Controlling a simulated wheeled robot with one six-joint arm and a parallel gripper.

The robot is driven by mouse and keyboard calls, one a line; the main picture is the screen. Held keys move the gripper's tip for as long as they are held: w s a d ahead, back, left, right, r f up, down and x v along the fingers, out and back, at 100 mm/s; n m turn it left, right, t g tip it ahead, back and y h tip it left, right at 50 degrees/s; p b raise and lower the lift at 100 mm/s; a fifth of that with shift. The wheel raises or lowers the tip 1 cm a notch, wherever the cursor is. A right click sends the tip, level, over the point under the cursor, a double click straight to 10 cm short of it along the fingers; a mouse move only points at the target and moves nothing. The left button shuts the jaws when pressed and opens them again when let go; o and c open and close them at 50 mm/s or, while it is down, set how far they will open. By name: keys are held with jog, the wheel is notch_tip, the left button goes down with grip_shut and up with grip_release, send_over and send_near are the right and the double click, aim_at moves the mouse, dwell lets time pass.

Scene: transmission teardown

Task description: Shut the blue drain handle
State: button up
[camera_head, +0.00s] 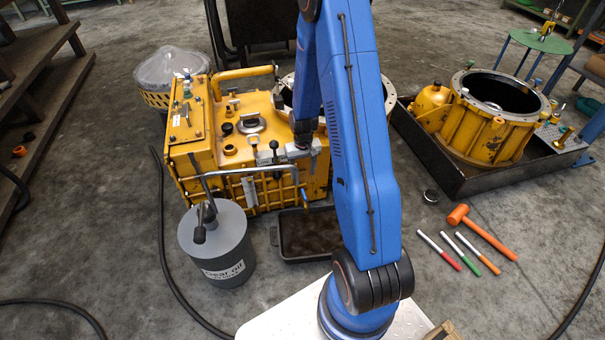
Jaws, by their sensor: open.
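The small blue drain handle (304,198) shows low on the front right of the yellow transmission housing (240,180), just above the black drain pan. It looks roughly upright; whether the valve is open or shut cannot be told. My gripper (302,150) is at the end of my blue arm, in front of the housing's upper front edge. It appears above the handle and apart from it. It is open and holds nothing that I can see. Its fingertips are small and hard to tell from the grey metal parts behind them.
A black drain pan (310,236) lies below the handle. A grey gear oil can (217,245) stands at the left. An orange mallet (480,231) and several pens lie at the right. A yellow casing (492,125) sits in a black tray (432,155).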

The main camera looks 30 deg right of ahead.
aim_at(304, 193)
jog(key=shift+w+d+f, duration=0.1)
jog(key=shift+d+f, duration=0.1)
jog(key=shift+f, duration=3.35)
jog(key=shift+w+d+f, duration=0.1)
jog(key=shift+d+f, duration=0.05)
jog(key=shift+f, duration=3.35)
grip_shut()
